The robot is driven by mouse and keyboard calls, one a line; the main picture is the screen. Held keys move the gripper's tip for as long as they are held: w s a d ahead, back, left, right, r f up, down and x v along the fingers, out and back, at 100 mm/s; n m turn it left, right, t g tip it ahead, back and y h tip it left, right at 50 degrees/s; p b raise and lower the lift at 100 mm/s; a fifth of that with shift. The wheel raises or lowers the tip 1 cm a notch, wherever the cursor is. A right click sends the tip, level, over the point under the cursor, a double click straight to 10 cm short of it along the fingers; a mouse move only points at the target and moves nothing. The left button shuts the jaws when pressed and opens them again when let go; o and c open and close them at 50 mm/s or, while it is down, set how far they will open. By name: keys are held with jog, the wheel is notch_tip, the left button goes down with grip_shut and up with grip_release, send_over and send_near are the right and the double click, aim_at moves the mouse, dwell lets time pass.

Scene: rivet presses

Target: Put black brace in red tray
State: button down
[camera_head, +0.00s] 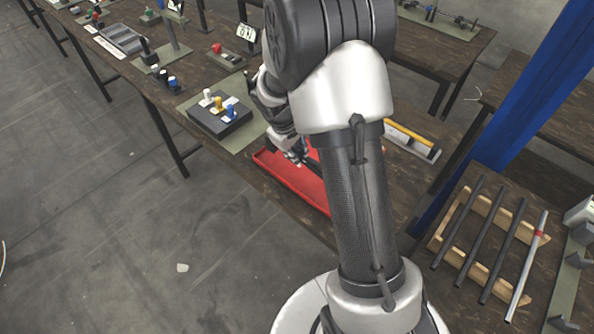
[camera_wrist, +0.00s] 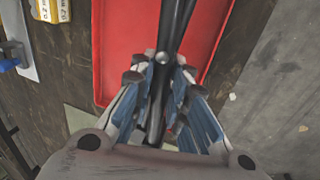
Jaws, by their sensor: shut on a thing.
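The black brace (camera_wrist: 178,22) is a dark, long, narrow piece in the wrist view, with a round silver spot where the fingers meet it. My gripper (camera_wrist: 161,73) is shut on it, and the brace runs between the fingers and out past their tips. The red tray (camera_wrist: 120,38) lies beneath the brace in the wrist view. I cannot tell whether the brace touches its floor. In the head view my gripper (camera_head: 296,156) is over the red tray (camera_head: 283,177), whose right part is hidden by my arm. The brace cannot be made out clearly there.
A dark block (camera_head: 219,122) with white, yellow and blue pieces stands on a green mat left of the tray. A holder with a yellow bar (camera_head: 408,134) lies right of my arm. A blue post (camera_head: 520,95) and a wooden rack of rods (camera_head: 463,255) stand farther right. The table edge runs close to the tray.

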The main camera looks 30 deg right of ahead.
jog(key=shift+f+b, duration=0.9)
jog(key=shift+f, duration=2.05)
jog(key=shift+f, duration=0.1)
jog(key=c, duration=1.5)
grip_release()
jog(key=shift+c, duration=0.2)
jog(key=s+a+r+m+p, duration=0.1)
jog(key=s+a+r+p, duration=0.15)
jog(key=r, duration=0.75)
jog(key=s+a+r+p, duration=0.1)
jog(key=s+a+r, duration=0.15)
jog(key=r, duration=0.75)
jog(key=s+a+r+m+t+y, duration=0.1)
jog(key=s+a+r, duration=0.1)
jog(key=s, duration=0.5)
jog(key=s+a+r+t+y, duration=0.1)
jog(key=s+a+r, duration=0.2)
jog(key=s+r, duration=0.2)
jog(key=s+a+r+m+t+y, duration=0.1)
jog(key=s+a+r, duration=0.2)
jog(key=s, duration=0.5)
jog(key=shift+s+a+r+m+t, duration=0.2)
jog(key=shift+s+a+m+t, duration=0.05)
jog(key=shift+s+m+t, duration=0.1)
